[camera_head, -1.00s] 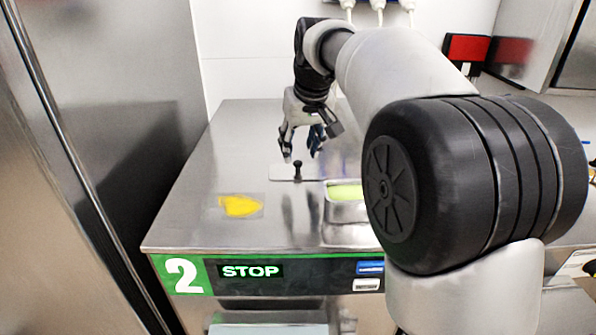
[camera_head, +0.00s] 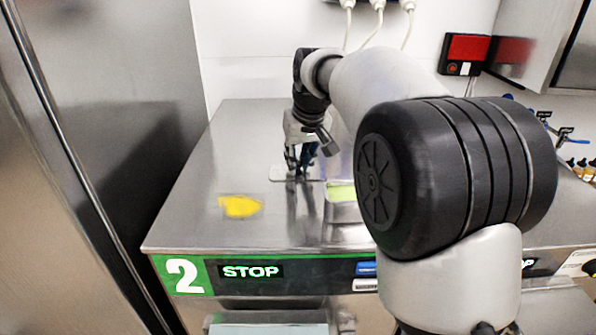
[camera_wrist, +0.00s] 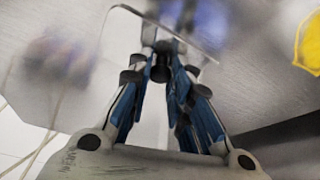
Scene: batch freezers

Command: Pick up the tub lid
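The tub lid is a flat, pale, see-through plate (camera_head: 277,173) with an upright black knob. It lies on the steel top of the machine marked 2. In the wrist view, the plate (camera_wrist: 128,38) is under the fingers and its knob (camera_wrist: 161,62) is between them. My gripper (camera_head: 298,173) has come down over the lid, and in the wrist view its fingers (camera_wrist: 168,58) are drawn together around the knob. The fingers hide the knob in the head view. The plate looks level and at the machine top, with no clear gap below it.
A steel tub with yellow-green contents (camera_head: 341,193) is just right of the lid, partly behind my arm. A yellow patch (camera_head: 240,206) is on the machine top (camera_head: 190,220). A tall steel cabinet (camera_head: 30,200) stands left. The wall is close behind.

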